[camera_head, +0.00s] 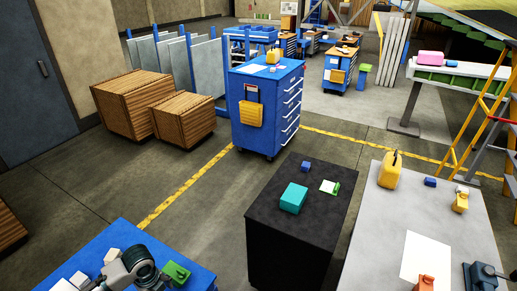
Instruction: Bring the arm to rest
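A grey and black jointed part, which looks like my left arm (132,268), shows at the bottom left, over a blue-topped table (122,232). Its fingers cannot be made out, so I cannot tell whether that gripper is open or shut, or whether it touches anything. A green block (177,272) is close to the right of it, and small white pieces (79,280) are to its left. My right arm and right gripper are not in view.
A black cabinet (270,232) holds a teal box (293,198), a blue block (305,166) and a green-and-white item (330,187). A grey table (380,230) with several items stands right. Wooden crates (130,104) and a blue tool cabinet (265,110) stand behind. Floor between is clear.

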